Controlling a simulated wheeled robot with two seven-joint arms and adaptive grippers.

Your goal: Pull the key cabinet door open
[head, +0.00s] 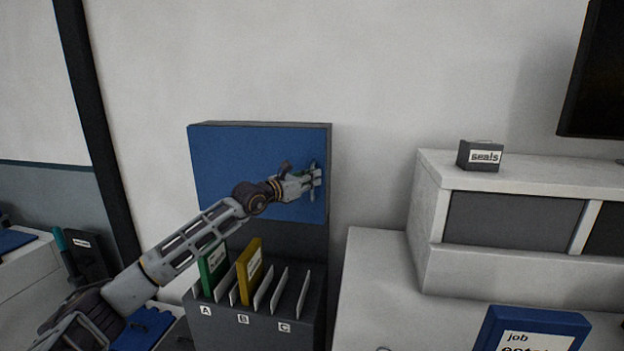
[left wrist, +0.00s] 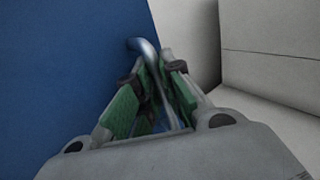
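The key cabinet (head: 262,125) is a dark grey box on the wall with a flat blue door (head: 230,155). The door lies against the box front, with no gap that I can see. My left gripper (head: 316,178) is at the right side of the door. In the left wrist view, a shiny metal handle (left wrist: 143,46) stands off the blue door (left wrist: 70,65) and runs between the green-padded fingers of my left gripper (left wrist: 160,72). The fingers are close in on both sides of it and appear shut on it. My right gripper is not in view.
A dark rack (head: 255,321) below the cabinet holds a green binder (head: 213,270) and a yellow binder (head: 249,270). A white counter (head: 385,290) with a raised shelf unit stands at the right, carrying a small "seals" box (head: 480,155). The wall between is bare.

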